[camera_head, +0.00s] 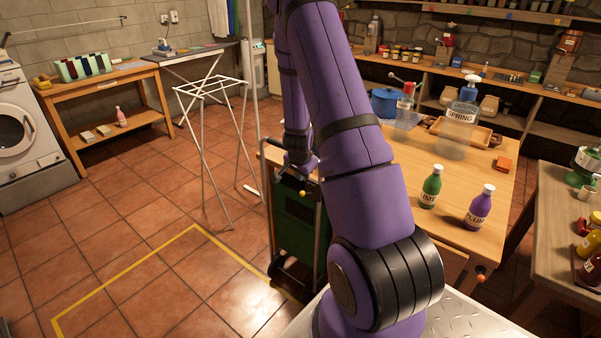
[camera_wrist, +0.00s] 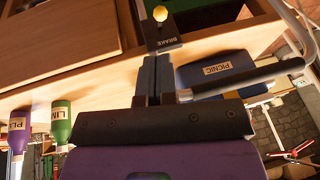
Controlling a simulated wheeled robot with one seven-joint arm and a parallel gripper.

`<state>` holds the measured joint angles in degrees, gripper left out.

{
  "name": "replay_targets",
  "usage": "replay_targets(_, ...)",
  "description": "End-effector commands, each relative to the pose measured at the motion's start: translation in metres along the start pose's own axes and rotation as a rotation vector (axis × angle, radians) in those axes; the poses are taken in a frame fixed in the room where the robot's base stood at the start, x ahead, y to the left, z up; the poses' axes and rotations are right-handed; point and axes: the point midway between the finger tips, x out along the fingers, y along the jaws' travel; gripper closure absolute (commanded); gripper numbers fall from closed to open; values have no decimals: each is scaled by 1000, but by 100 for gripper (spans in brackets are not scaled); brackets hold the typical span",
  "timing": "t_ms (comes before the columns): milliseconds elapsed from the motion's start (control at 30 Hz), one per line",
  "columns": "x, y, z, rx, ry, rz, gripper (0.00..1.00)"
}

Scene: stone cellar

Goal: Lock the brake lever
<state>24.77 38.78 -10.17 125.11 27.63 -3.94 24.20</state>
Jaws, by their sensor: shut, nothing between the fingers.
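The brake lever's yellow knob (camera_wrist: 160,13) stands at the top of the wrist view, beside a dark plate labelled BRAKE (camera_wrist: 168,38). In the head view the small yellow knob (camera_head: 303,193) shows on the dark green hand cart (camera_head: 293,222) beside the table. My gripper (camera_wrist: 155,62) is shut and empty, its fingertips close to the BRAKE plate and just short of the knob. I cannot tell whether they touch the plate. In the head view my arm partly hides the gripper and the cart. The lever's shaft is mostly hidden behind its knob.
The wooden table (camera_head: 450,222) holds a green bottle (camera_head: 431,187), a purple bottle (camera_head: 479,206) and a large clear jug (camera_head: 460,125). A blue box labelled PICNIC (camera_wrist: 212,72) and a grey rail (camera_wrist: 250,78) lie close by my gripper. A white drying rack (camera_head: 212,90) stands left; open tiled floor lies in front.

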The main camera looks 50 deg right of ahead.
Motion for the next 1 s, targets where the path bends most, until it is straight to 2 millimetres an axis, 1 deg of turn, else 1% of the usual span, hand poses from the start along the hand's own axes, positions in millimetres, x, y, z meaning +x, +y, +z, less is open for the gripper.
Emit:
replay_targets(33,10,1,0,1,-2,2,100)
replay_targets(200,38,1,0,1,-2,1,100)
replay_targets(500,82,0,0,1,-2,1,100)
replay_targets(700,98,0,0,1,0,-1,100)
replay_targets(1000,102,0,0,0,-1,-1,100)
